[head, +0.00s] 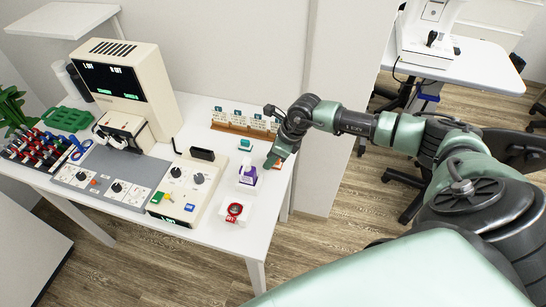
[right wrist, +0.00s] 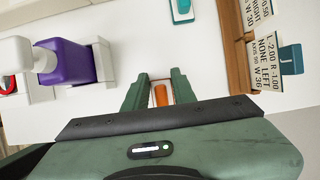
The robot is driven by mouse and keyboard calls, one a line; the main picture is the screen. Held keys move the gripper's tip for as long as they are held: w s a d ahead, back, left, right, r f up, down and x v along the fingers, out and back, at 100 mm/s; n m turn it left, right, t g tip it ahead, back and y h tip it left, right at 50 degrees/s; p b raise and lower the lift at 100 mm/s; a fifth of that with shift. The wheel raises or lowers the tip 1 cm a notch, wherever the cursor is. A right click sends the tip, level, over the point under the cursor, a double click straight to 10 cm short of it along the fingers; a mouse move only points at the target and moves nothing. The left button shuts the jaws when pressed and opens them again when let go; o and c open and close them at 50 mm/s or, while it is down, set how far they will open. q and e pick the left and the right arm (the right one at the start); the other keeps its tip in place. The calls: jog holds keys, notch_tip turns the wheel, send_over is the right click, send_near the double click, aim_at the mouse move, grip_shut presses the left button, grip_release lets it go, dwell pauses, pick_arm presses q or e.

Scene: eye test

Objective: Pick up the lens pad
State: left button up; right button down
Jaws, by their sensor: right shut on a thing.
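My right gripper (head: 275,160) is low over the right end of the white table. In the right wrist view its two green fingers (right wrist: 160,92) are closed on a small orange piece (right wrist: 161,95), which I take to be the lens pad. Most of the pad is hidden by the fingers and the gripper body. Whether it touches the table I cannot tell. My left gripper is in neither view.
A purple bottle (head: 248,174) with a white top stands left of the gripper, in a white holder. A small teal-topped item (head: 245,145) and a wooden card rack (head: 240,129) are behind. A red round item (head: 235,209) lies on a white block in front. The table's right edge is close.

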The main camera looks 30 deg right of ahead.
jog(key=shift+r, duration=0.5)
notch_tip(320, 180, up, 19)
jog(key=b, duration=0.3)
